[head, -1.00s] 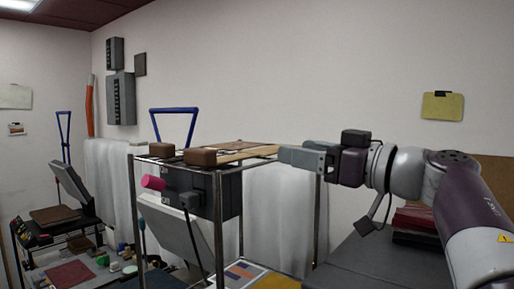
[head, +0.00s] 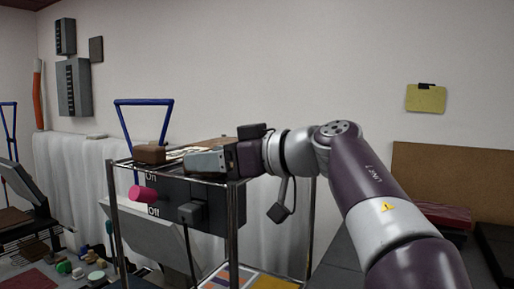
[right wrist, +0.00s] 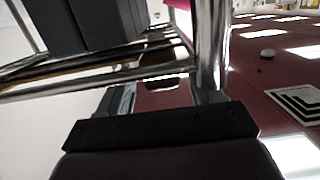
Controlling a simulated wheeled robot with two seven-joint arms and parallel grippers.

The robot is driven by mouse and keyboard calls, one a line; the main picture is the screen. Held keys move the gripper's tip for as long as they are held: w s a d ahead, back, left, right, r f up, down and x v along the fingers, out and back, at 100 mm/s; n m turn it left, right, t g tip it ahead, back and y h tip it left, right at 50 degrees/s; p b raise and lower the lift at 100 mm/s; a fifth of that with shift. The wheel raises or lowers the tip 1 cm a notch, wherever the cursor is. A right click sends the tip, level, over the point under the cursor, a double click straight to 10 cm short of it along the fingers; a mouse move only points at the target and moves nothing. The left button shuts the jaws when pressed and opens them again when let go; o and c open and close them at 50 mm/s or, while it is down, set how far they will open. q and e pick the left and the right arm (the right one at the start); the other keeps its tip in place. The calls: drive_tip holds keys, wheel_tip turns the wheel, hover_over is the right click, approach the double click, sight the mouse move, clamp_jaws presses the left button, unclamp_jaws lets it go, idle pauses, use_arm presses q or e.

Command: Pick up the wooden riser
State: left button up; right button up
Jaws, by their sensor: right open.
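A brown wooden block (head: 149,154), which may be the riser, sits on the top of a metal-framed rack at its left end. My right gripper (head: 192,162) is open, level with the rack top, and points left to the right of this block. It covers the spot where a second brown block showed earlier. In the right wrist view a brown piece (right wrist: 160,84) shows just ahead of the open fingers (right wrist: 162,98); I cannot tell whether they touch it. My left gripper is not in view.
A chrome rack post (right wrist: 211,45) stands close beside the fingers. A blue handle (head: 143,103) rises behind. A grey table (head: 345,250) lies to the right.

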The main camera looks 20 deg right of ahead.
drive_tip(key=x, duration=0.4)
drive_tip(key=shift+a+r+p, duration=0.1)
drive_tip(key=shift+a+p, duration=0.15)
drive_tip(key=shift+p, duration=0.15)
drive_tip(key=shift+s+d, duration=0.15)
drive_tip(key=shift+d, duration=0.1)
drive_tip(key=shift+a, duration=0.15)
drive_tip(key=c, duration=1.1)
